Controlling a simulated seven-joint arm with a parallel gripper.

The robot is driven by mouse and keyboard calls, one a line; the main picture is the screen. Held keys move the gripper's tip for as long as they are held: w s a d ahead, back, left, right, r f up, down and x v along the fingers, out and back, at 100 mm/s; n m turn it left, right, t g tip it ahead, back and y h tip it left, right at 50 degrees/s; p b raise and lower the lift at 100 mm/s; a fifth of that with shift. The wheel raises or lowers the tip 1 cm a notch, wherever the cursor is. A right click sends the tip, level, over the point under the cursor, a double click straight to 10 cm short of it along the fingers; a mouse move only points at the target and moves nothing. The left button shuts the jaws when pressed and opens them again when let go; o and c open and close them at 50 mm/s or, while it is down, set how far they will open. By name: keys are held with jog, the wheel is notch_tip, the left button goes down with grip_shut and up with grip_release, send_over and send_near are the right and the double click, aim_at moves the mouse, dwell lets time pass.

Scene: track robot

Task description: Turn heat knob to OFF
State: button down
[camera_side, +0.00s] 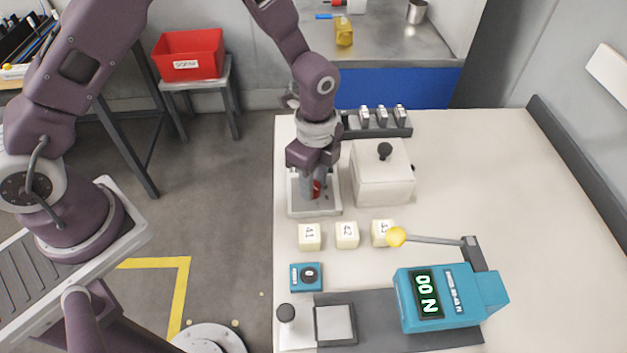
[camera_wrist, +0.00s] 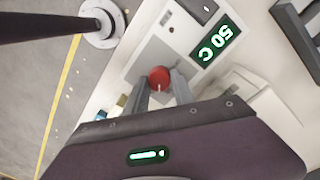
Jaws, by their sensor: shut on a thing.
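The heat knob (camera_wrist: 159,79) is a round red knob on a pale grey panel (camera_side: 331,207). In the wrist view my gripper (camera_wrist: 164,84) has one finger on each side of the knob and is shut on it. A green-lit display (camera_wrist: 215,48) beside the knob reads 50 C. In the side view my gripper (camera_side: 316,187) points down at the panel, and only a sliver of red shows between the fingers. The knob's pointer and any OFF mark cannot be made out.
A white box with a black knob (camera_side: 383,180) stands just right of my gripper. A black rack (camera_side: 377,124) is behind it. Numbered cream blocks (camera_side: 347,235) lie in front. A teal device with a display (camera_side: 450,297) is at the front right. The table's right side is clear.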

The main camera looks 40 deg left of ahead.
jog(key=n, duration=0.4)
jog(key=shift+n, duration=0.3)
jog(key=n, duration=0.3)
jog(key=shift+w+a+n, duration=0.1)
jog(key=shift+n, duration=0.3)
jog(key=n, duration=1.1)
jog(key=shift+n+t, duration=0.3)
jog(key=shift+n, duration=0.1)
jog(key=n, duration=0.4)
jog(key=shift+a+n, duration=0.1)
jog(key=shift+n, duration=0.3)
jog(key=c, duration=1.1)
grip_release()
jog(key=shift+o, duration=0.2)
